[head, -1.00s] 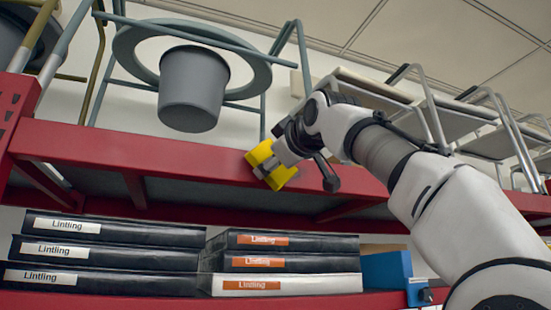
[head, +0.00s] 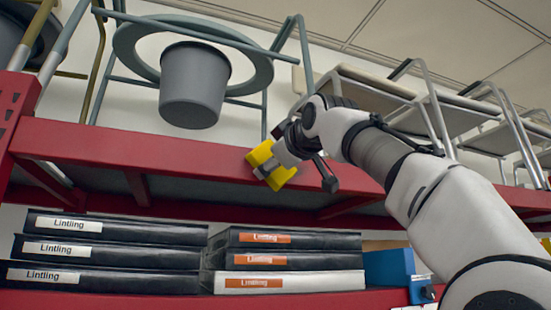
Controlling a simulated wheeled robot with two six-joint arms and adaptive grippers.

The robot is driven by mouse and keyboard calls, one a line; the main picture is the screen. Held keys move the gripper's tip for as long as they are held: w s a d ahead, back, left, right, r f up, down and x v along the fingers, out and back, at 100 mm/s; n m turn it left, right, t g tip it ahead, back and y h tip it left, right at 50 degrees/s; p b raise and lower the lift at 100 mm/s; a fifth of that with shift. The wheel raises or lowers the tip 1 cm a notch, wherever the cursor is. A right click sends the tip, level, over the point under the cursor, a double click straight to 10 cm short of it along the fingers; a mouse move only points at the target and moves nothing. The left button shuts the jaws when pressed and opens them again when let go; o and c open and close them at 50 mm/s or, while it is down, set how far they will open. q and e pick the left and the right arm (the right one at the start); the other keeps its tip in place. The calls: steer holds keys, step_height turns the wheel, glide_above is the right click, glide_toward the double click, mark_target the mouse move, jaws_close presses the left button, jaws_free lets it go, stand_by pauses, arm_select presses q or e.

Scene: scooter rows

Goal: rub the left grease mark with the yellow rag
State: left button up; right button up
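The yellow rag (head: 268,165) is at the end of my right arm, against the front face of the red upper shelf beam (head: 120,146). My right gripper (head: 284,157) is at the rag and appears shut on it; its fingertips are partly hidden by the rag and the wrist. I see no grease mark on the visible part of the beam; any mark under the rag is hidden. My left gripper is not in view.
Grey commode frames with a bucket (head: 194,85) and several shower seats (head: 460,115) stand on the upper shelf. Black Lintling boxes (head: 105,252) and a blue box (head: 388,268) lie on the shelf below. The beam left of the rag is clear.

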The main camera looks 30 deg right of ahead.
steer(key=shift+w, duration=0.2)
steer(key=shift+d+r, duration=0.1)
